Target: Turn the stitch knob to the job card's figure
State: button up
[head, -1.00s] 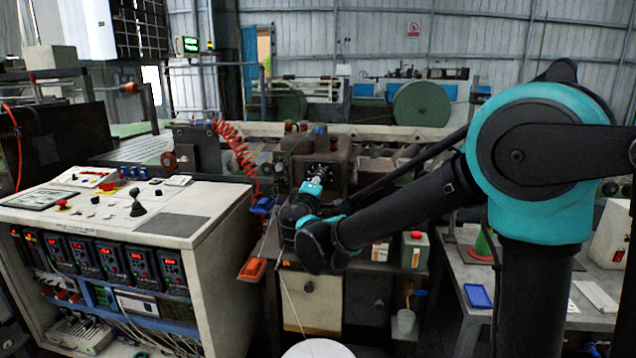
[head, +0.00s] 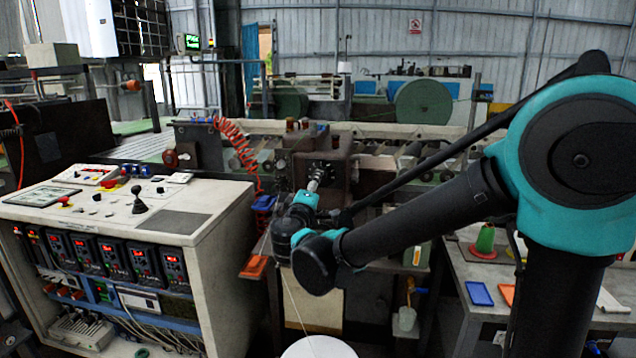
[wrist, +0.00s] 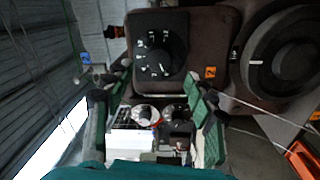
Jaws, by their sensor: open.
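A black dial plate with white figures and a round black knob (wrist: 160,53) shows at the top of the wrist view, on a brown machine housing (wrist: 228,22). My gripper (wrist: 157,78) is open, its two green fingers spread below and either side of the dial. Nothing is between the fingertips, and the knob appears apart from them. The figures and the knob's exact setting are too small to read surely. In the head view my gripper (head: 315,180) is at the front of the housing (head: 340,150), partly covering the dial. I cannot make out a job card.
A larger dark round dial (wrist: 285,52) with a white mark sits right of the knob. An orange tag (wrist: 210,72) is between them. A control console (head: 120,215) stands left of my arm. A side table with a blue tray (head: 479,293) is at right.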

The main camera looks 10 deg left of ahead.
jog(key=shift+s+d+f, duration=0.15)
jog(key=shift+s, duration=2.6)
